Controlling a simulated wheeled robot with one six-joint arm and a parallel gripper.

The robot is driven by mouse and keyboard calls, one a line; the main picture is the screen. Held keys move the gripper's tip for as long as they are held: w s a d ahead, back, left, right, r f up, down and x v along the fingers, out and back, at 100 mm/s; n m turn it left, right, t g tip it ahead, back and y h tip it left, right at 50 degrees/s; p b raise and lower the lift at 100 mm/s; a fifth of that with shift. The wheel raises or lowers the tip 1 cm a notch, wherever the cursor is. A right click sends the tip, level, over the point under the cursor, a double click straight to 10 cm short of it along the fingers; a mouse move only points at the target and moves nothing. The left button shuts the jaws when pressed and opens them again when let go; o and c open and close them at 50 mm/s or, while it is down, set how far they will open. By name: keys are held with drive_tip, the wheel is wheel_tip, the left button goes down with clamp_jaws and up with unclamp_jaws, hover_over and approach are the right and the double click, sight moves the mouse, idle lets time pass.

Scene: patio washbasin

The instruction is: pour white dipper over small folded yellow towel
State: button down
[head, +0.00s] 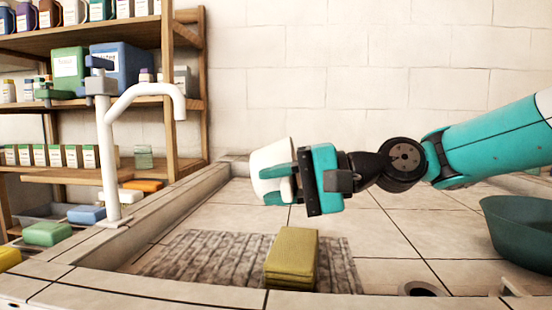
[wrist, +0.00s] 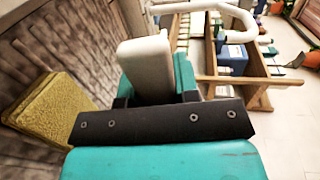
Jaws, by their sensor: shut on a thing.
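The white dipper (head: 271,168) is held in my gripper (head: 285,187), above the basin floor and up and a little left of the towel in the head view. My gripper is shut on it. The dipper looks tilted, and its inside cannot be seen. In the wrist view the white dipper (wrist: 147,68) stands out between the teal fingers. The small folded yellow towel (head: 291,258) lies on the ribbed board near the basin's front edge. It also shows at the left in the wrist view (wrist: 50,108). The gripper does not touch the towel.
The ribbed grey-brown board (head: 190,255) lies under the towel. A white tap (head: 108,150) rises at the left rim. A teal basin (head: 520,230) stands at the right. A drain hole (head: 420,289) is near the front. Wooden shelves (head: 90,108) with bottles stand at the back left.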

wheel_tip(320, 180, up, 4)
drive_tip(key=h+p, duration=0.8)
drive_tip(key=p, duration=0.9)
drive_tip(key=shift+r+p, duration=0.15)
drive_tip(key=shift+p, duration=0.25)
drive_tip(key=shift+h+p, duration=0.5)
drive_tip(key=shift+p, duration=0.3)
wheel_tip(320, 180, up, 3)
drive_tip(key=h+p, duration=0.6)
drive_tip(key=p, duration=0.7)
drive_tip(key=shift+h, duration=0.4)
drive_tip(key=shift+f, duration=0.2)
